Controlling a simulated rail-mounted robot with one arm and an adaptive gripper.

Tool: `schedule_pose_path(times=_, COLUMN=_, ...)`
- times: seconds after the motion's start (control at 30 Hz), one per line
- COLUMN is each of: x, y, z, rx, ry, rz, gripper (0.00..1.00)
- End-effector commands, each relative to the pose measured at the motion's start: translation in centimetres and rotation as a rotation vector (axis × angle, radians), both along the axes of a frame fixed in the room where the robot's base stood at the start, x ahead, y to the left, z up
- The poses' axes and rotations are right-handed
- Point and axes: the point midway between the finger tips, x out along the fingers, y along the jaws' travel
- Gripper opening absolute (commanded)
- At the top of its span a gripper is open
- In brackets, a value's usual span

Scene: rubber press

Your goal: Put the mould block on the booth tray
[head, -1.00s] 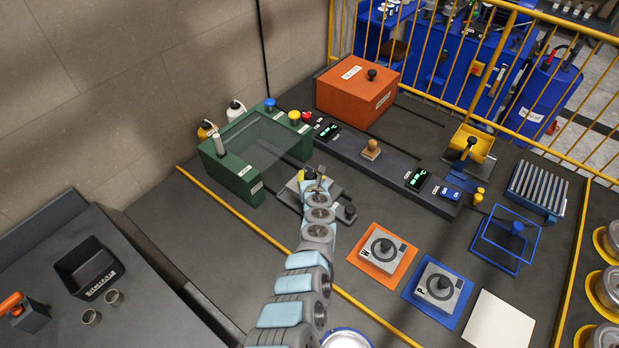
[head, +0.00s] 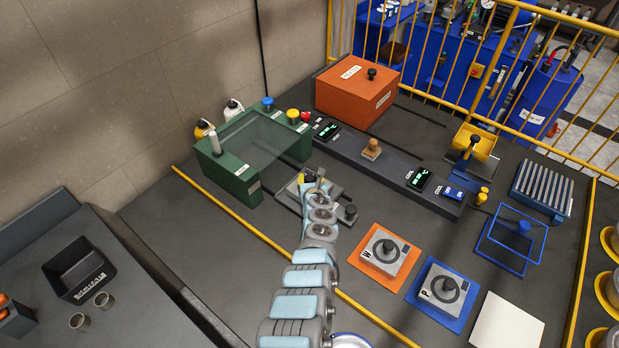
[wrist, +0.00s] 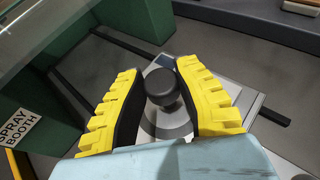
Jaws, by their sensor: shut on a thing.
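My gripper (head: 314,181) is shut on the black knob (wrist: 161,88) of a grey mould block (wrist: 172,122). Its yellow fingers stand on both sides of the knob in the wrist view. The block is over the grey booth tray (head: 338,196), in front of the green spray booth (head: 228,172). I cannot tell whether the block's underside touches the tray. In the head view my arm and gripper mostly hide the block.
Mould blocks marked W (head: 385,250) and P (head: 441,288) sit on orange and blue mats. A white square (head: 508,320) lies at the front right. A dark control rail (head: 390,172) runs behind. The green booth wall (wrist: 150,20) stands close to my gripper.

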Motion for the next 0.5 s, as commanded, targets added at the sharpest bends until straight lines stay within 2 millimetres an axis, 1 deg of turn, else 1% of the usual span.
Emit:
schedule_pose_path(times=0.1, x=0.16, y=0.02, z=-0.36, rx=0.003, ry=-0.006, rz=0.000, gripper=0.00)
schedule_pose_path(times=0.5, x=0.15, y=0.09, z=-0.53, rx=0.002, ry=-0.006, rz=0.001, gripper=0.00)
